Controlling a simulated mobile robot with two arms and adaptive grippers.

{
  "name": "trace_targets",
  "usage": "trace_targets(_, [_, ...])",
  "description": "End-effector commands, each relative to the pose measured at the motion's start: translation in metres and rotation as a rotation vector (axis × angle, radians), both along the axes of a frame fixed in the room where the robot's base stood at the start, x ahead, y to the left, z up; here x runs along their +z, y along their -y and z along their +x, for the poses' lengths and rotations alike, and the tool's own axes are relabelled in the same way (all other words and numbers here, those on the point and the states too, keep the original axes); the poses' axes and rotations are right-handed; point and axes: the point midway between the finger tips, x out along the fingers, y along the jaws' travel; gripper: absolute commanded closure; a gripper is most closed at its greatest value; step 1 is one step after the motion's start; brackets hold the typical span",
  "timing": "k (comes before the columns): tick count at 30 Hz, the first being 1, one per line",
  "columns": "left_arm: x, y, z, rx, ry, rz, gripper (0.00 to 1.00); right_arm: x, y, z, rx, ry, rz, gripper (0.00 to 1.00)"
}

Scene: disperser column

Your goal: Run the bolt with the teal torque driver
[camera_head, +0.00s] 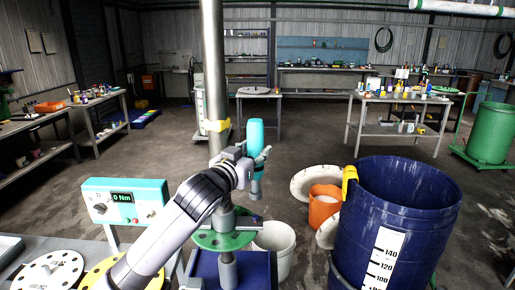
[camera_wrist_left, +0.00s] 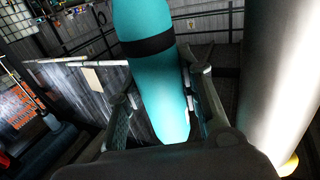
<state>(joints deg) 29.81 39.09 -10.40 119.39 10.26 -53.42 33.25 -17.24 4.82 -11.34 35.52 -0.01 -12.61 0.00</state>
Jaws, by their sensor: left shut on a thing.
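The teal torque driver (camera_head: 256,135) stands about upright, with a dark band around its body. My left gripper (camera_head: 254,163) is shut around it, and in the left wrist view the teal body (camera_wrist_left: 158,80) sits between the two fingers (camera_wrist_left: 160,105). The driver's lower end is above the right part of a green round plate (camera_head: 205,241) that carries a grey stub. I cannot make out the bolt or whether the driver touches anything. A teal-framed control box (camera_head: 124,202) reads 0 Nm. My right gripper is not in view.
A tall metal pole (camera_head: 212,70) with a yellow band stands just behind my left arm. A large blue drum (camera_head: 400,220) with a volume scale stands at right. A white bucket (camera_head: 275,246) and an orange bucket (camera_head: 325,205) stand between. Benches line the back; open floor lies before them.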

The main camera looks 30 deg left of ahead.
Motion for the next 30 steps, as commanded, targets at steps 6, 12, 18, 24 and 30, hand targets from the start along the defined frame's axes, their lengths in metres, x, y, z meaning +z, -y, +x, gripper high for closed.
trace_targets(6, [0.002, 0.000, 0.000, 0.000, 0.006, 0.001, 1.00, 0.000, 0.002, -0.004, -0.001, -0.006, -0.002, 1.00])
trace_targets(12, [0.003, 0.000, -0.001, 0.000, 0.005, 0.000, 1.00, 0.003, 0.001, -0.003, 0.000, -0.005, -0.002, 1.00])
trace_targets(18, [-0.006, 0.000, -0.001, 0.002, 0.004, 0.002, 1.00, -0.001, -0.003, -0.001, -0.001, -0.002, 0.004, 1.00])
trace_targets(24, [-0.021, 0.000, -0.001, 0.003, 0.004, 0.001, 1.00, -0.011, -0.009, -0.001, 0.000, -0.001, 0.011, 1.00])
trace_targets(30, [-0.037, 0.000, -0.001, 0.001, 0.005, 0.000, 1.00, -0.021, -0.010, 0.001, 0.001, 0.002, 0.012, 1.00])
